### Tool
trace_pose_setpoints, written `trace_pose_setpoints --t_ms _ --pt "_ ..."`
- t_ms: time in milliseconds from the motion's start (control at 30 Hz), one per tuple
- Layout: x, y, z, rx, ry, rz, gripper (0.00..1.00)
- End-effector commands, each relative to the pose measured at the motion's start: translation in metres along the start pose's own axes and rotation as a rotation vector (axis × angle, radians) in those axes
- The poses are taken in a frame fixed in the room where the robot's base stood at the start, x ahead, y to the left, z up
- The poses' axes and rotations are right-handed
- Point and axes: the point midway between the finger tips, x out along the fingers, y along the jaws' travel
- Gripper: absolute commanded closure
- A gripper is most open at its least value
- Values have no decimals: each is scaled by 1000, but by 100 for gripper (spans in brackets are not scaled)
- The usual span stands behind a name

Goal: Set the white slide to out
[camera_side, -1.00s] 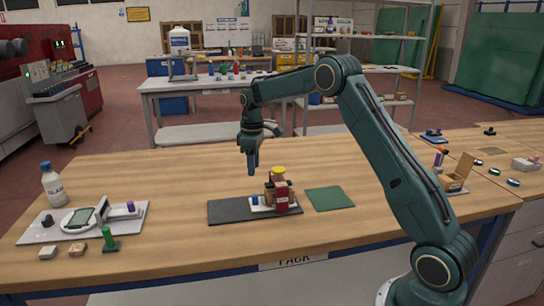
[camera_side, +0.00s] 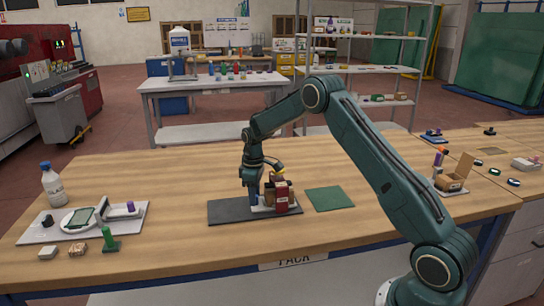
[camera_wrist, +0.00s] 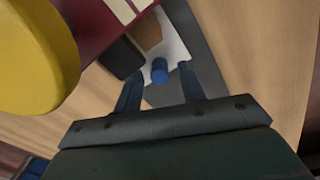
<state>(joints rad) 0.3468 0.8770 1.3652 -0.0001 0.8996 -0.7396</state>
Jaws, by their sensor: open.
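A small machine with a red block (camera_side: 282,198) stands on a dark mat (camera_side: 228,211) on the bench. Its pale base plate (camera_side: 262,209) carries a blue knob, which shows in the wrist view (camera_wrist: 159,70) on a white piece (camera_wrist: 176,48). I cannot tell whether this white piece is the white slide. My gripper (camera_wrist: 160,88) is open, with one blue finger on each side of the knob in the picture. Contact cannot be made out. In the side view my gripper (camera_side: 254,202) is low at the machine's left and hides the knob.
A yellow cap (camera_wrist: 38,50) is close to the left of my gripper in the wrist view. A green mat (camera_side: 329,198) lies right of the machine. A fixture plate (camera_side: 45,233) and a bottle (camera_side: 52,184) are at the left. Bare bench lies between.

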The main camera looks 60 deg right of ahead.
Motion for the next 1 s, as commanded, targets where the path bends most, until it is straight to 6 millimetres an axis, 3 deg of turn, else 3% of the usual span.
trace_pose_setpoints --t_ms 200,400,733,1000 --pt "0 0 0 0 0 0 62" --pt "0 0 0 0 0 0 100" --pt "0 -3 -8 -3 1 1 100" --pt "0 -19 -49 -4 2 2 100"
